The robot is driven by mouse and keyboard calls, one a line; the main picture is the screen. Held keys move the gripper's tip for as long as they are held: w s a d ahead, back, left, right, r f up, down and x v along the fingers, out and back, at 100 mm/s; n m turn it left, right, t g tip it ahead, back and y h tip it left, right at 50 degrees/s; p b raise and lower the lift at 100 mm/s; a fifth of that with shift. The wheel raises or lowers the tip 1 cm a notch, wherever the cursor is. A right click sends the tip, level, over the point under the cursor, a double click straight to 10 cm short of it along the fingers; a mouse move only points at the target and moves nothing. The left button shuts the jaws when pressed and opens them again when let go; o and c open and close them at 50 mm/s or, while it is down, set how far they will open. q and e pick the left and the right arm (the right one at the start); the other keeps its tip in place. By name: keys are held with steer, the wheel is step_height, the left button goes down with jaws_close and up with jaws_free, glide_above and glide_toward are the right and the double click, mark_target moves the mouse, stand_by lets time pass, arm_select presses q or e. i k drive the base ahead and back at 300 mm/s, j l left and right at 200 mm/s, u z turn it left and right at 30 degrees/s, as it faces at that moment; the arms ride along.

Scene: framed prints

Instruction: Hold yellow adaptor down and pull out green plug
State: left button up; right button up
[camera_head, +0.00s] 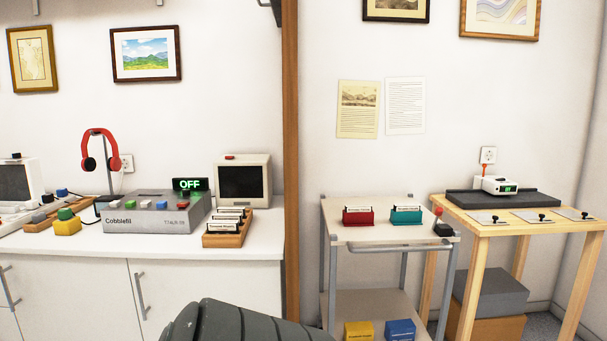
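The yellow adaptor (67,228) stands on the white counter at the left, in front of a wooden rack. The green plug (65,214) sits on top of the adaptor, apparently seated in it. Neither of my grippers shows in the head view, so nothing of mine is seen touching the adaptor or the plug.
A grey Cobblefil box (154,220) stands right of the adaptor. The wooden rack (42,216) and a blue plug (62,192) are behind it. Red headphones (100,150) hang nearby. A dark ribbed object (245,322), unclear what, fills the bottom middle.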

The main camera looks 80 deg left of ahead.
mark_target(63, 214)
steer(key=u, duration=1.85)
